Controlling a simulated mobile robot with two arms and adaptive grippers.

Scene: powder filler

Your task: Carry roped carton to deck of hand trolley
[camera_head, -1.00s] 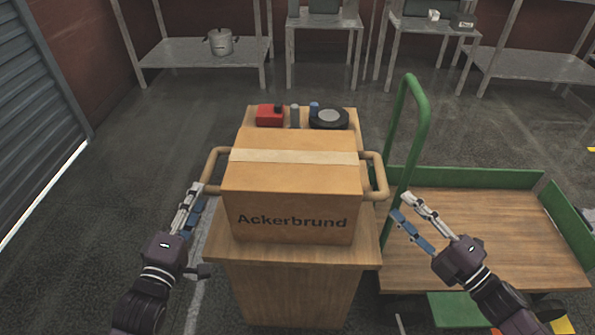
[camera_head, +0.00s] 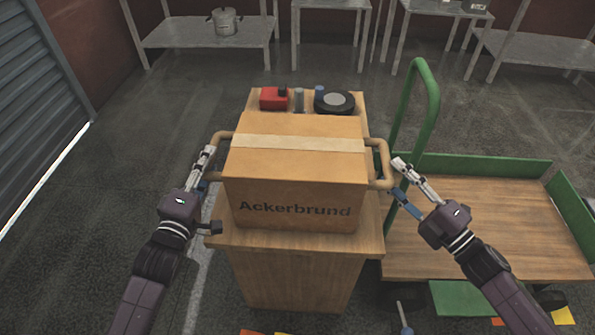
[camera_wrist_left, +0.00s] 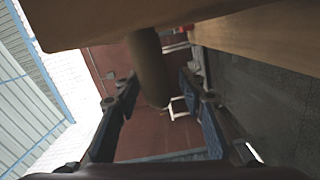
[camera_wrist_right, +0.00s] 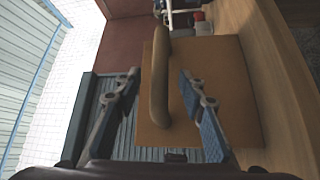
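The roped carton (camera_head: 296,180), marked Ackerbrund, sits upright on a wooden stand (camera_head: 300,250). It has a tan rope handle on each side. My left gripper (camera_head: 205,170) is open at the left handle (camera_head: 216,150), and the handle shows between its fingers in the left wrist view (camera_wrist_left: 150,70). My right gripper (camera_head: 393,180) is open at the right handle (camera_head: 384,160), and that handle shows between its fingers in the right wrist view (camera_wrist_right: 159,80). The hand trolley's wooden deck (camera_head: 490,225) is bare, right of the stand.
The trolley's green push bar (camera_head: 432,105) rises between the stand and its deck. A red item (camera_head: 273,98), small cylinders and a dark round disc (camera_head: 334,102) lie on the stand behind the carton. Metal shelves (camera_head: 205,30) line the back. Floor left of the stand is clear.

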